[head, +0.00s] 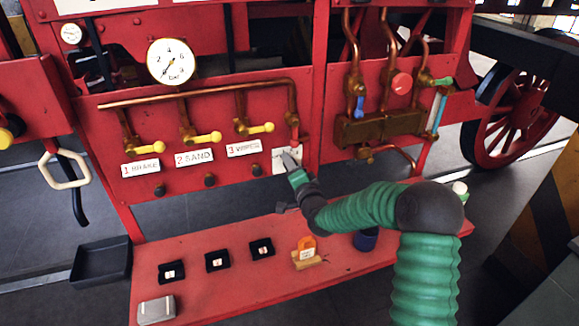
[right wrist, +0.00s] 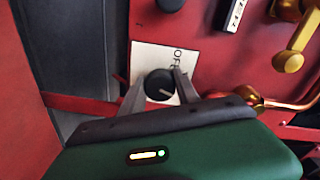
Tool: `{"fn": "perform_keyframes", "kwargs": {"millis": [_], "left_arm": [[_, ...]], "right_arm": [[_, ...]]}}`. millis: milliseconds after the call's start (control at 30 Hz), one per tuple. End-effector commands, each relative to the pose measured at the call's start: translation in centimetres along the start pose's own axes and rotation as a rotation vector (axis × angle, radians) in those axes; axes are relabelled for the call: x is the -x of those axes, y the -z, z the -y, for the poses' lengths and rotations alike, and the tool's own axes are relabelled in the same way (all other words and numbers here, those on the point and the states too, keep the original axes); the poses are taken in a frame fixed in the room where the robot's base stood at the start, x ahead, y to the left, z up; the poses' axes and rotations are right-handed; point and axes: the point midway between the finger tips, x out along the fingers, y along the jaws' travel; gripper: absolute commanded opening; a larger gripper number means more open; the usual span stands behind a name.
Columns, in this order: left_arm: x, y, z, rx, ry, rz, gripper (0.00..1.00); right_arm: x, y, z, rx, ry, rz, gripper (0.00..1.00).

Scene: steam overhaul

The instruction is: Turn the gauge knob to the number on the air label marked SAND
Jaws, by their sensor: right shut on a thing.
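The gauge knob (right wrist: 158,84) is a black round knob with a pale pointer line, on a white plate (right wrist: 150,55) marked OFF. In the head view the same plate (head: 279,162) is on the red panel, and the gripper covers most of the knob. My right gripper (head: 288,158) is shut on the knob; its fingers (right wrist: 157,88) sit on either side of it in the right wrist view. The SAND label (head: 194,158) is white and reads 2 SAND. It sits between the 1 BRAKE label (head: 141,168) and a label numbered 3 (head: 244,147). My left gripper is not in view.
A round gauge (head: 171,62) in bar is above, its needle pointing down left. Yellow-handled valves (head: 208,138) and copper pipes line the panel. A red bench (head: 225,275) below holds small black boxes, an orange item and a grey box (head: 157,310).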

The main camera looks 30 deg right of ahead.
Motion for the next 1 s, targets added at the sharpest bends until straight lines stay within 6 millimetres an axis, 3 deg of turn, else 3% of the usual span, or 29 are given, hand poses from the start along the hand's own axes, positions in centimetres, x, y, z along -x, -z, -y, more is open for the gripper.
{"fn": "perform_keyframes", "kwargs": {"millis": [600, 633, 800, 1000], "left_arm": [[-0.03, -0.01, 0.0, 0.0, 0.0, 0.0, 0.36], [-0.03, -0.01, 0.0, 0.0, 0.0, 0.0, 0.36], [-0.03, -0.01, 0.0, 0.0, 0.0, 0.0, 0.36], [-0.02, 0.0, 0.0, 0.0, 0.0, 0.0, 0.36]], "right_arm": [[0.07, 0.12, -0.45, -0.048, -0.009, 0.0, 0.0], [0.07, 0.11, -0.46, -0.047, -0.009, 0.0, 0.39], [0.05, 0.07, -0.35, -0.047, -0.007, 0.0, 0.59], [0.01, 0.01, -0.21, -0.046, -0.004, 0.001, 0.59]]}}
